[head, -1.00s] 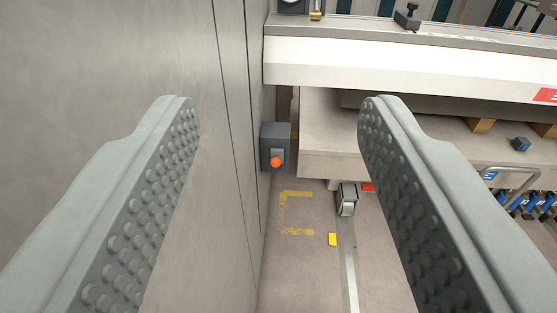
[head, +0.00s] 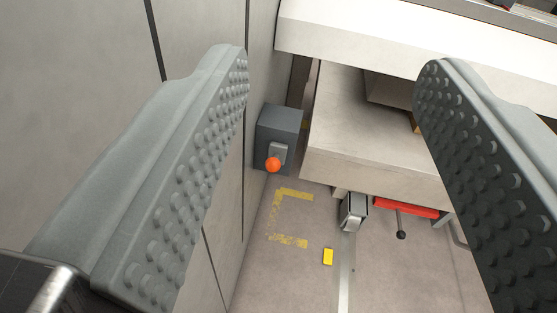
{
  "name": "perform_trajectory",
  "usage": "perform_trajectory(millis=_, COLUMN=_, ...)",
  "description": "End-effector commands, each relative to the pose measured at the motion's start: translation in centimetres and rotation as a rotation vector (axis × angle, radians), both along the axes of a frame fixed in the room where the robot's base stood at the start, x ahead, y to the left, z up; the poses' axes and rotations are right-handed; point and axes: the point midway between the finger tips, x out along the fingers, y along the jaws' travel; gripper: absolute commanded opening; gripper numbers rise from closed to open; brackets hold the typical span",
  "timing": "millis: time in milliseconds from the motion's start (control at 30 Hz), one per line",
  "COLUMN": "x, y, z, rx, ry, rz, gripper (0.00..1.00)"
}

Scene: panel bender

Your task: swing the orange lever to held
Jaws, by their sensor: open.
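The orange lever shows as a round orange knob (head: 273,165) at the end of a short grey plate. It sits on a dark grey box (head: 281,128) fixed to the grey wall panel. My gripper (head: 335,75) is open and empty, with a studded finger on each side of the picture. The knob lies beyond the fingertips and lower in the picture, nearer the left finger. The lever's arm points towards me and is foreshortened, so I cannot tell its exact setting.
A grey wall (head: 195,40) runs along the left. A pale machine table (head: 365,130) stands right of the box, below a white beam (head: 360,42). A red bar (head: 405,207) with a black-knobbed handle and a metal pedal-like part (head: 352,211) are below it. Yellow marks (head: 290,195) lie on the floor.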

Motion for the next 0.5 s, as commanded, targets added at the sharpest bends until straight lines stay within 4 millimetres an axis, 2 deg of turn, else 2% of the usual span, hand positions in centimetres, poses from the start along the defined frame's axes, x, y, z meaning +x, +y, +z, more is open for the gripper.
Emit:
perform_trajectory(millis=33, x=0.9, y=-0.1, z=-1.1, rx=-0.003, ry=0.004, rz=0.003, gripper=0.51)
perform_trajectory(millis=200, x=3.4, y=-0.4, z=-4.2, rx=-0.015, ry=0.004, rz=0.016, gripper=0.51)
perform_trajectory(millis=500, x=7.1, y=-0.7, z=-10.0, rx=-0.026, ry=-0.001, rz=0.044, gripper=0.51)
